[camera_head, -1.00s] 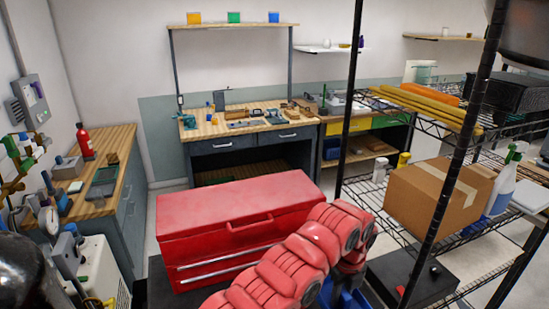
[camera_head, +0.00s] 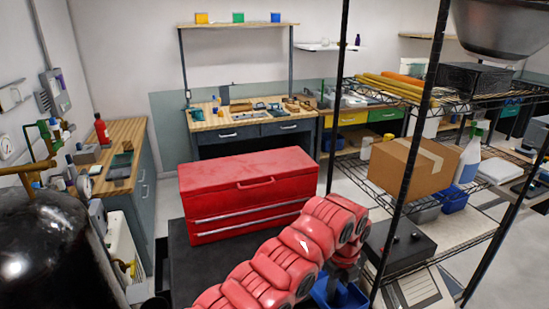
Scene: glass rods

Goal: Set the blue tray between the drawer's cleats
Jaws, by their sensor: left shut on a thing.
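The blue tray (camera_head: 343,297) shows in part at the bottom of the head view, right of centre. My left gripper (camera_head: 340,275) is at the end of the red arm, pointing down and shut on the tray; the arm hides most of its fingers. The tray is partly cut off by the frame's lower edge. No open drawer and no cleats can be made out. My right gripper is not in view.
A red tool chest (camera_head: 248,187) with shut drawers stands just beyond my arm on a dark surface. A wire rack (camera_head: 470,110) with a cardboard box (camera_head: 408,166) is close on the right. A workbench (camera_head: 250,127) stands at the back, a wooden counter (camera_head: 122,150) at left.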

